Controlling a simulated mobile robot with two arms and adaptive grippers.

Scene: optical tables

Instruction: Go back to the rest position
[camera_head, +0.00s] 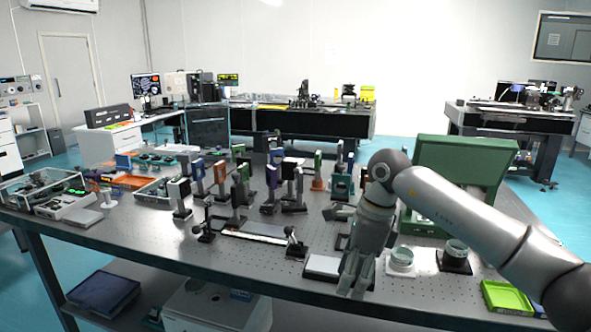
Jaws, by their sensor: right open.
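My right arm comes in from the right edge in the head view and bends down over the front right part of the optical table (150,235). My right gripper (356,284) points down near the table's front edge, beside a white flat plate (322,267). Its fingers look empty, and no object shows between them. How far its fingertips are above the table is hard to tell. My left gripper is out of view.
Several mounted optics stand mid-table. A green case (462,165) stands behind my right arm. Two round mounts (402,258) and a yellow-green tray (507,298) lie nearby. Bins and trays (62,192) fill the left end. The front left tabletop is mostly clear.

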